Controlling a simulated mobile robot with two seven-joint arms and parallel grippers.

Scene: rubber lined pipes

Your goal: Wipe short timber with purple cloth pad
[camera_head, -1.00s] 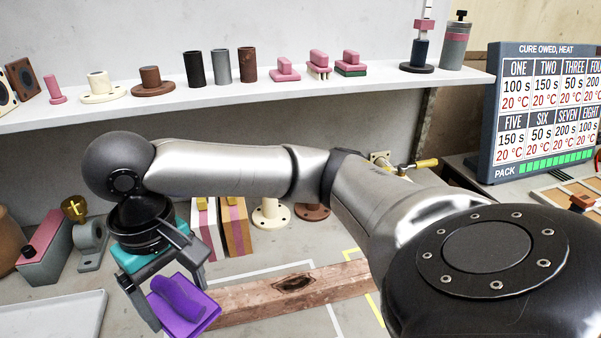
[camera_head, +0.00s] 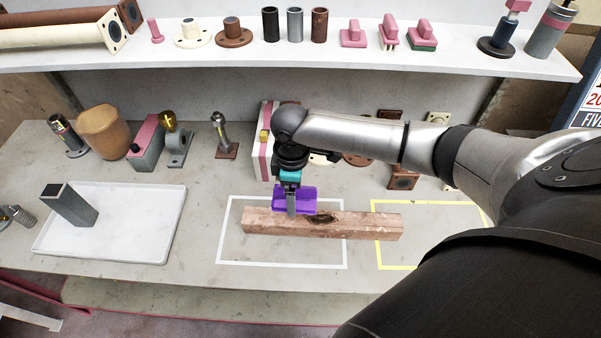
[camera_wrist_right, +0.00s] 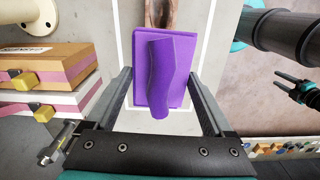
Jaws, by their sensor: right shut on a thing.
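The short timber (camera_head: 360,224) is a reddish-brown beam with a dark knot, lying across the white-taped and yellow-taped outlines on the bench. My right gripper (camera_head: 292,208) is shut on the purple cloth pad (camera_head: 310,193), pointing down over the timber's left part. In the right wrist view the pad (camera_wrist_right: 142,70) sits between the fingers by its raised grip and hides the near timber; the timber (camera_wrist_right: 160,12) shows beyond it. I cannot tell whether pad and wood touch. What looks like my left gripper (camera_wrist_right: 292,88) is small at that view's right edge; its opening is unclear.
Striped blocks (camera_head: 262,150) and flanged parts stand behind the timber. A white tray (camera_head: 150,215) holding a square tube is at left. A shelf (camera_head: 200,55) with small parts spans the back. The bench between tray and white outline is clear.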

